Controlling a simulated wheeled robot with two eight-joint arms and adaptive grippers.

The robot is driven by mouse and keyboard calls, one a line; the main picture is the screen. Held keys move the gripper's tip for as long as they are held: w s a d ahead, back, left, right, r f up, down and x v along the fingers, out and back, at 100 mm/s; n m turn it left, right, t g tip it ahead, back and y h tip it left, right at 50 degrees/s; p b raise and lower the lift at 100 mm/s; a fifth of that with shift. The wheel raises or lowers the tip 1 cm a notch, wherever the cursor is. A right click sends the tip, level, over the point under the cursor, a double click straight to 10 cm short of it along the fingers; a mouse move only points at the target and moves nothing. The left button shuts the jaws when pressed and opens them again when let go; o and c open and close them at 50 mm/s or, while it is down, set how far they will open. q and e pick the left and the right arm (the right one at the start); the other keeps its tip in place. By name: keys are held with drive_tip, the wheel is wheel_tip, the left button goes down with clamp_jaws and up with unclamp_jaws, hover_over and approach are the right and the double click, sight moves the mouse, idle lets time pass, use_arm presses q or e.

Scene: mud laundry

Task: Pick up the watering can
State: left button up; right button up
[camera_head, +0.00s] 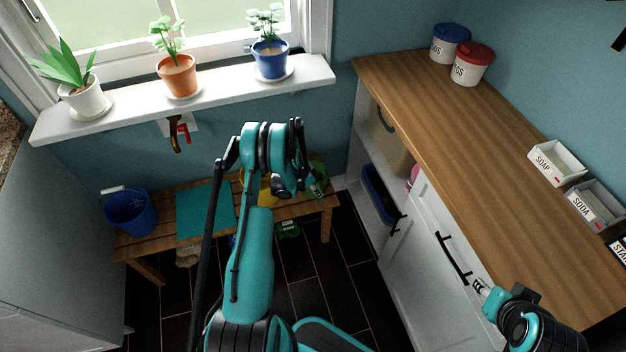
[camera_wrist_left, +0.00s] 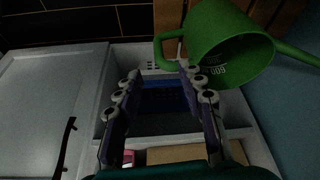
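The green watering can (camera_head: 318,180) stands at the right end of the wooden bench, partly hidden behind my left gripper (camera_head: 291,186) in the head view. In the left wrist view the can (camera_wrist_left: 230,45) is at the top right, its handle (camera_wrist_left: 158,50) toward the left and its spout to the right. My left gripper (camera_wrist_left: 162,74) is open there, with the handle near its fingertips. I cannot tell whether they touch. My right gripper (camera_head: 480,287) is beside the white cabinet front, away from the can; its opening is too small to judge.
The bench (camera_head: 155,243) also bears a blue bucket (camera_head: 131,211), a teal mat (camera_head: 205,210) and a yellow object (camera_head: 262,188). A windowsill (camera_head: 120,113) with potted plants is above. The wooden counter (camera_head: 480,150) and a shelf with a blue bin (camera_head: 377,193) stand on the right.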

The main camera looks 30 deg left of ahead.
sight(320, 202)
use_arm(q)
drive_tip(key=b+x, duration=0.1)
drive_tip(key=x, duration=0.2)
drive_tip(key=b+x, duration=0.1)
drive_tip(key=x, duration=0.2)
drive_tip(key=b+x, duration=0.1)
drive_tip(key=x, duration=0.2)
drive_tip(key=shift+s+a+f, duration=0.25)
drive_tip(key=shift+s, duration=0.05)
drive_tip(key=shift+r, duration=0.1)
clamp_jaws()
